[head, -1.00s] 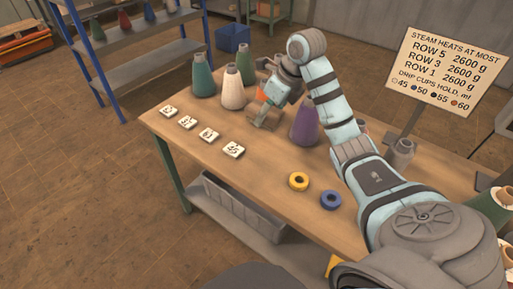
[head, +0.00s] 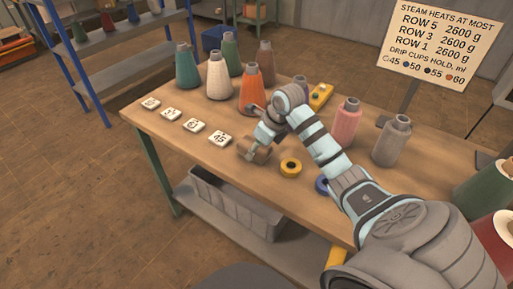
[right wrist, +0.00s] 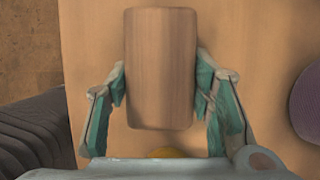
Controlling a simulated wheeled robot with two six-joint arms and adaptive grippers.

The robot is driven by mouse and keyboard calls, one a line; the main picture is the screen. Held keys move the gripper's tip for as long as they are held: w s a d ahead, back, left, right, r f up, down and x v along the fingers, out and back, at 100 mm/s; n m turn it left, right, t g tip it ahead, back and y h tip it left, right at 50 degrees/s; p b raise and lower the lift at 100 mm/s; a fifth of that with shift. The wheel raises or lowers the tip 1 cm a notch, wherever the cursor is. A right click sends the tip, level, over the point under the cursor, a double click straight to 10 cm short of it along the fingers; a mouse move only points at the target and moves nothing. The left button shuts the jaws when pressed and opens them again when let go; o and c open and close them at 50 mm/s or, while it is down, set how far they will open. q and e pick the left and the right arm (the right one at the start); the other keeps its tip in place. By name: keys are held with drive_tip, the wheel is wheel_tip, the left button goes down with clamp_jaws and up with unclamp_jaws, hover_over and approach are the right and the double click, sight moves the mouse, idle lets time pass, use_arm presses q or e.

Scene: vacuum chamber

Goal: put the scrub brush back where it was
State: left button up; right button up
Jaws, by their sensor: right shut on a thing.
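The scrub brush, seen as a plain brown wooden block (right wrist: 160,65), is between the fingers of my right gripper (right wrist: 162,98) in the right wrist view. Both fingers press on its long sides. In the head view the brush (head: 249,153) is low over the front part of the table, left of the yellow ring and right of the number cards. My right gripper (head: 258,146) partly covers it there. Its bristles are hidden, and I cannot tell whether it touches the tabletop. My left gripper is not in view.
Several number cards (head: 220,138) lie in a row left of the brush. A yellow ring (head: 290,167) lies close by; a blue ring (head: 321,186) is partly behind my arm. An orange cone (head: 251,92) and other cones stand behind. A grey crate (head: 235,205) sits below the table.

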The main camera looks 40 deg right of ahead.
drive_tip(key=shift+f, duration=0.15)
drive_tip(key=o, duration=1.3)
drive_tip(key=shift+r, duration=0.3)
drive_tip(key=p+v, duration=0.2)
drive_tip(key=v, duration=0.9)
drive_tip(key=shift+s+r, duration=0.15)
drive_tip(key=shift+r, duration=0.25)
